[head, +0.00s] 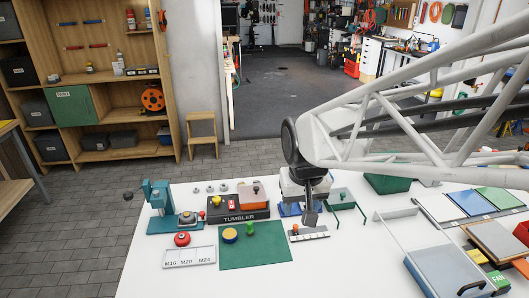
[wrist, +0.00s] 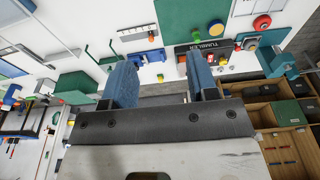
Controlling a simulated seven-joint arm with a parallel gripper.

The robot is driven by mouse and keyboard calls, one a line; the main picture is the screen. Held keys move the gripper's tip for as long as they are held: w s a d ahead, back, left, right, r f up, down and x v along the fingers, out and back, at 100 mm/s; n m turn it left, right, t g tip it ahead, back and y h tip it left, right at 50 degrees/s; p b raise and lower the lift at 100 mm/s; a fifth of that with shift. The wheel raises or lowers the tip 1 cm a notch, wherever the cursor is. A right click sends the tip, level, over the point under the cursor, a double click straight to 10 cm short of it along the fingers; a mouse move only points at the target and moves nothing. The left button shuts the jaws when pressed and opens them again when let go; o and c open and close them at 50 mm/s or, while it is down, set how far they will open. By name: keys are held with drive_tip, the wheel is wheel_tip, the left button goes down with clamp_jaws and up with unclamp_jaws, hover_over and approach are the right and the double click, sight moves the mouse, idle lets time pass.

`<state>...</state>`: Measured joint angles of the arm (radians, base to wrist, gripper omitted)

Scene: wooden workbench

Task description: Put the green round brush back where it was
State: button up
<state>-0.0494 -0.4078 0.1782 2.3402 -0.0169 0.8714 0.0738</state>
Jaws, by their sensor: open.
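The green round brush looks to be the small green knobbed piece (head: 250,229) standing on the green mat (head: 255,252) near its back edge. It also shows in the wrist view (wrist: 196,34). A yellow round piece (head: 230,235) stands just left of it in the head view, also on the mat. My gripper (head: 311,213) hangs above the bench, to the right of the mat and clear of the brush. In the wrist view its two blue fingers (wrist: 158,65) are spread, with nothing between them.
A slotted white rail (head: 313,235) with an orange-topped piece is right of the mat. The black TUMBLER unit (head: 235,215) stands behind. A green wire stand (head: 345,203) is right of my gripper. A teal press (head: 158,205) and labelled tray (head: 190,257) are left.

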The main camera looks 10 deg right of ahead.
drive_tip(key=s+d+r, duration=0.1)
drive_tip(key=s+d, duration=0.1)
drive_tip(key=s, duration=1.1)
drive_tip(key=shift+d+r+t, duration=0.15)
drive_tip(key=shift+r+t, duration=0.25)
idle(0.5)
